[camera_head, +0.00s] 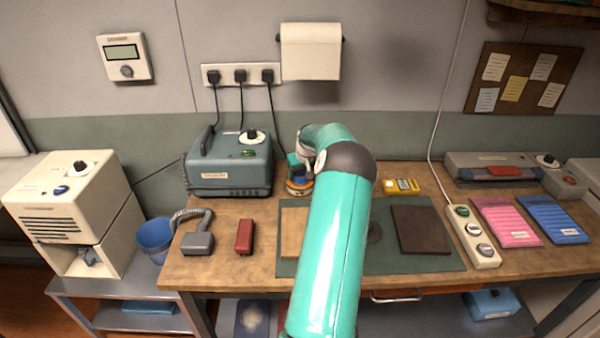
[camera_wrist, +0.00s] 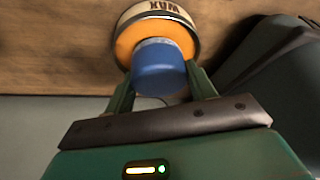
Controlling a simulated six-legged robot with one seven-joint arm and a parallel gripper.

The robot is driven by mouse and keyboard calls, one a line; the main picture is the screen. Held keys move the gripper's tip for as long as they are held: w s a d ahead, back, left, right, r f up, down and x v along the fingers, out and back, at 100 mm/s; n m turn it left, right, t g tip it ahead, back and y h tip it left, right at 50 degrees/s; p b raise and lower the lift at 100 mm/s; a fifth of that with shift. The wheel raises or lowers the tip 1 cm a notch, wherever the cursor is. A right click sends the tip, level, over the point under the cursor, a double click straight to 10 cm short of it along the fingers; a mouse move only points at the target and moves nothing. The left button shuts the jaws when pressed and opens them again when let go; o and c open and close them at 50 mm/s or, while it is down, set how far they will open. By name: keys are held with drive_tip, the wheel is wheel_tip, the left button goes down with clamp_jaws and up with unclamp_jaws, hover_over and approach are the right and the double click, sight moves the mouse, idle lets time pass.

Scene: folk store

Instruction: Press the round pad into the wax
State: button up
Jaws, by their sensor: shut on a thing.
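The wax tin (camera_wrist: 152,11) is round, with a cream label band reading WAX and an orange face inside its rim. The round pad's blue grip (camera_wrist: 160,70) is between the two green fingers of my gripper (camera_wrist: 160,88), which is shut on it. The grip stands against the orange face; whether the pad's underside touches the wax is hidden. My arm partly covers this spot.
The blue-grey machine (camera_head: 229,165) stands close to the left of my gripper. A green mat (camera_head: 408,266) bears a brown leather piece (camera_head: 421,229). A yellow meter (camera_head: 401,187) and a red block (camera_head: 244,237) lie nearby.

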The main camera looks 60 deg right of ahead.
sight(300, 172)
drive_tip(key=shift+f, duration=0.5)
idle(1.1)
drive_tip(key=shift+r, duration=3.6)
